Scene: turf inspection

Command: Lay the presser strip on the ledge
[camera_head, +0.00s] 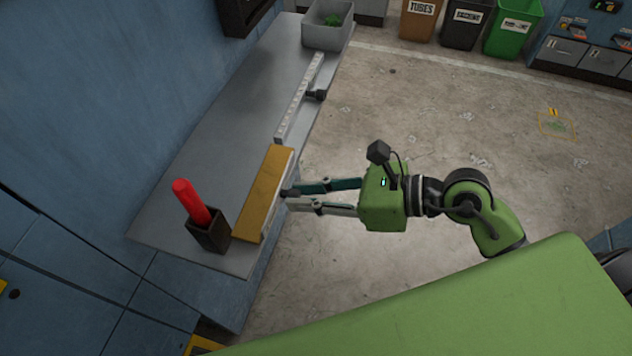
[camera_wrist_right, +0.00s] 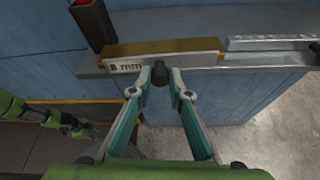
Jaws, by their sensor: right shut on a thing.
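A long ochre bar (camera_head: 263,196), which I take to be the presser strip, has a pale front face marked "8 mm" in the right wrist view (camera_wrist_right: 165,47). It lies along the front edge of the grey ledge (camera_head: 190,150); I cannot tell whether it fully rests there. My right gripper (camera_head: 288,193) is shut on the dark knob at the middle of the bar's front face. The right wrist view shows the fingertips closed on this knob (camera_wrist_right: 160,70).
A dark holder (camera_head: 209,232) with a red stick (camera_head: 190,200) stands close left of the bar. A pale marked strip with a dark knob (camera_head: 298,100) lies farther along the ledge. A grey bin (camera_head: 326,34) stands at the far end. The floor right of the ledge is open.

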